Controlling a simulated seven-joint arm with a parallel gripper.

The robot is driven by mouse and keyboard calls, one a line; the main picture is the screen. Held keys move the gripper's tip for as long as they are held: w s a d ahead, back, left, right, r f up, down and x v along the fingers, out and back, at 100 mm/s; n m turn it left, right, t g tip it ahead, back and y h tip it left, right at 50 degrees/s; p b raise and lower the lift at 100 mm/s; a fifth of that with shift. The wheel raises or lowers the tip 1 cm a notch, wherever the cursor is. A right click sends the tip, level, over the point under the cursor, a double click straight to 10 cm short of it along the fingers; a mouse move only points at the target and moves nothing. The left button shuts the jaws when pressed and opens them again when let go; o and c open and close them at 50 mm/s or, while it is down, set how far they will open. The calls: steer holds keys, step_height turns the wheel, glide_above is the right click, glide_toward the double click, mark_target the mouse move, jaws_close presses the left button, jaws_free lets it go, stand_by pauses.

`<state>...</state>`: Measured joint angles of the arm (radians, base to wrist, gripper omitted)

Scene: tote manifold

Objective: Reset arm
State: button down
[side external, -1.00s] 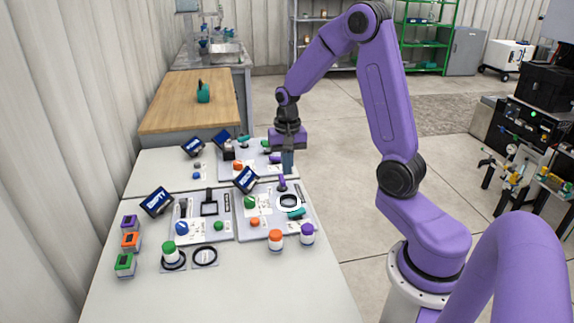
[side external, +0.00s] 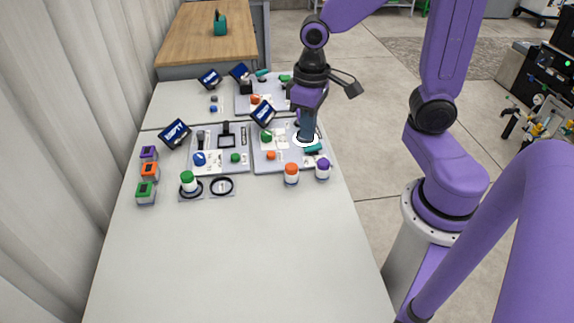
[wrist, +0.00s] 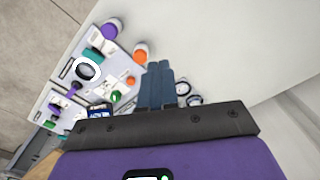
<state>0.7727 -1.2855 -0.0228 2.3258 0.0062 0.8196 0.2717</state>
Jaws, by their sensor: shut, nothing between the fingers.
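My gripper (side external: 306,136) points down over the right side of the near right panel (side external: 262,160), its fingers in front of the white ring (side external: 306,141). In the wrist view my gripper's (wrist: 159,66) blue fingers are together with nothing between them. I cannot tell its exact height, but the panel and bottles appear apart from it. My arm is bent, reaching over from the right side.
An orange-capped bottle (side external: 291,174) and a purple-capped bottle (side external: 322,169) stand before the panel. Orange, purple and green boxes (side external: 149,171) line the left edge. The front of the table (side external: 240,260) is clear.

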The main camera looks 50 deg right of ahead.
steer(key=s+a+r+n, duration=0.1)
steer(key=s+a+n, duration=0.1)
steer(key=s+n, duration=0.7)
steer(key=s, duration=0.4)
steer(key=shift+s+a+r, duration=0.25)
steer(key=shift+a+r, duration=0.1)
steer(key=shift+a, duration=0.05)
steer(key=c, duration=1.6)
jaws_free()
steer(key=shift+s+n, duration=0.25)
steer(key=shift+n, duration=0.05)
steer(key=o, duration=0.6)
steer(key=shift+w, duration=0.1)
steer(key=shift+o, duration=0.6)
steer(key=w+h, duration=0.1)
steer(key=w, duration=0.7)
steer(key=shift+w+m, duration=0.4)
steer(key=w+d+f+m+g+h, duration=0.1)
steer(key=w+d, duration=0.2)
steer(key=w, duration=0.5)
steer(key=m+g+h, duration=0.1)
steer(key=m+g, duration=0.1)
glide_above(312, 147)
steer(key=w+a, duration=0.5)
step_height(312, 147, down, 5)
steer(key=x, duration=1.7)
steer(key=shift+s+d, duration=0.2)
